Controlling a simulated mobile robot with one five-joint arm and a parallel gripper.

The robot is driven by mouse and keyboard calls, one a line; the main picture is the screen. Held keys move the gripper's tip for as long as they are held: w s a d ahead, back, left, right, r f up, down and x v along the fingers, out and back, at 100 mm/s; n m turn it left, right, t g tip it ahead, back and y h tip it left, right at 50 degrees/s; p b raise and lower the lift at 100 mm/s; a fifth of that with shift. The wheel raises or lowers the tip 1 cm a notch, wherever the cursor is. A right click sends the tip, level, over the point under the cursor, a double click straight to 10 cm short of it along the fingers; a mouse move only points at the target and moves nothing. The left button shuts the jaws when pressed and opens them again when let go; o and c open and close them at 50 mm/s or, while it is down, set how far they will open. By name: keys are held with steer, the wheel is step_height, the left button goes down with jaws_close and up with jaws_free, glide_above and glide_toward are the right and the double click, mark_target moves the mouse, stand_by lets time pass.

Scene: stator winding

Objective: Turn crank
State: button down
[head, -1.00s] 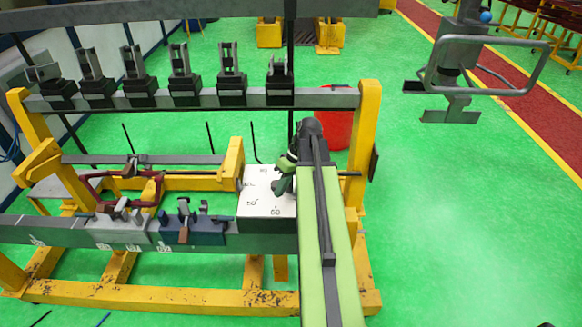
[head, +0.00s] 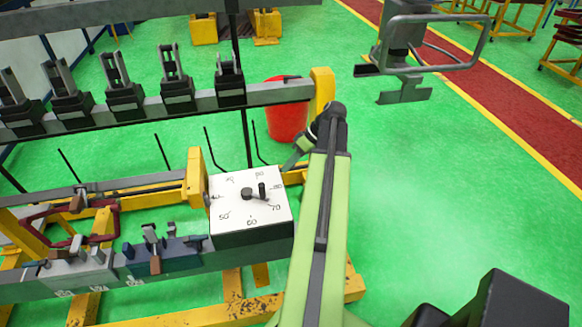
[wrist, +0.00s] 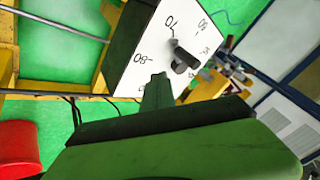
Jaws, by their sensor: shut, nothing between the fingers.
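The crank (head: 249,194) is a small dark arm with an upright peg on the white top of a dial box (head: 226,200) marked with numbers. Its arm points right, roughly towards the 70 mark. The crank also shows in the wrist view (wrist: 181,57), just beyond the fingertips. My gripper (head: 298,150) is green, shut and empty, off the far right corner of the dial box and partly behind my arm. In the wrist view the shut fingers (wrist: 157,83) appear near the box's edge, apart from the crank.
A yellow frame (head: 323,95) with a grey rail (head: 283,93) and several black clamps stands behind the box. A red bin (head: 288,115) is behind the rail. Small vise-like fixtures (head: 160,248) sit left of the box.

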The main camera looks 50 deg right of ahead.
steer(key=b+x, duration=0.2)
steer(key=x, duration=0.3)
steer(key=shift+s+d+f+b, duration=0.15)
steer(key=shift+b, duration=0.25)
steer(key=shift+w+a, duration=0.2)
steer(key=shift+a, duration=0.9)
steer(key=shift+w+a, duration=0.15)
steer(key=shift+a, duration=0.95)
